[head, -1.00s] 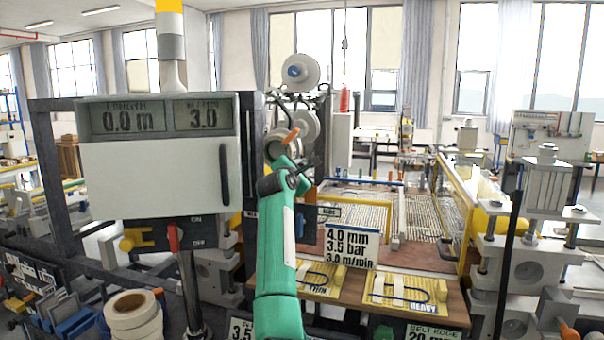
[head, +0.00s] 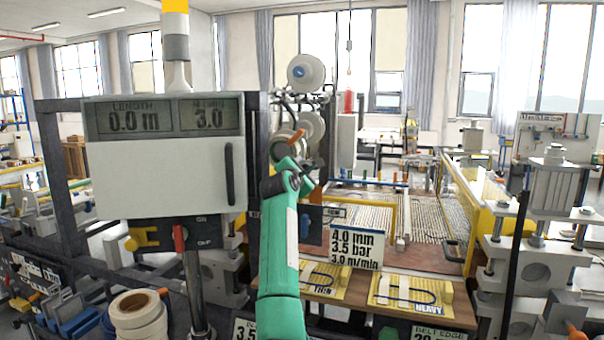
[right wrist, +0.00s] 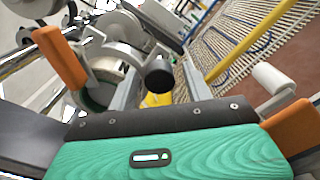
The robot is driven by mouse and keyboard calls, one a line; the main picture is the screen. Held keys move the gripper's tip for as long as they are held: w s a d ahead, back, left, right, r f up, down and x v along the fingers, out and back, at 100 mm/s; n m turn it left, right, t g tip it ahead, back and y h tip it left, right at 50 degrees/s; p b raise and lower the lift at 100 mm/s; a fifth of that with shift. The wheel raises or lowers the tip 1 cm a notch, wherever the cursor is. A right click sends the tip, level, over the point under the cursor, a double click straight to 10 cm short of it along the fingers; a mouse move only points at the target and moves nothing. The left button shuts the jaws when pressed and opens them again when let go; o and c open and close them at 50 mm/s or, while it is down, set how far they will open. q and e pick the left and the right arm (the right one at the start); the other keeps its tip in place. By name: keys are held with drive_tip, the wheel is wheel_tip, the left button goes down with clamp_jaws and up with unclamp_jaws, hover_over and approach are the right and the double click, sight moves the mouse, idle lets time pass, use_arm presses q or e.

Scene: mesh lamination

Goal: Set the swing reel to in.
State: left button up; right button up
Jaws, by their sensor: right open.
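White reels stand on the frame behind my right arm: an upper one (head: 305,72) and a lower one (head: 311,127). I cannot tell for certain which is the swing reel. In the right wrist view a white roll (right wrist: 112,62) sits on a grey arm with a black round knob (right wrist: 160,74) at its end. My right gripper (head: 297,150) is at the lower reels in the head view, partly hidden by its own wrist. My left gripper is out of view.
A panel box (head: 165,165) reading 0.0 m and 3.0 stands left of my arm, with a red-handled switch (head: 179,238) below. The mesh bed (head: 400,215) with a yellow rail lies to the right. A sign (head: 355,248) stands before it.

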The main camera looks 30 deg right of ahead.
drive_tip(key=shift+s+a, duration=0.15)
drive_tip(key=shift+a, duration=0.05)
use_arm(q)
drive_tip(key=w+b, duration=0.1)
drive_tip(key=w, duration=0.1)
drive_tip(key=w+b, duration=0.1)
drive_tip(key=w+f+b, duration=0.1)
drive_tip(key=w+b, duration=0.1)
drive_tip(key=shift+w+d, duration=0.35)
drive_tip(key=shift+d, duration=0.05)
use_arm(e)
drive_tip(key=v, duration=1.3)
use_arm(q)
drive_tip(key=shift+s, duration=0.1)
use_arm(e)
drive_tip(key=shift+s+a+f, duration=0.1)
drive_tip(key=shift+f, duration=0.05)
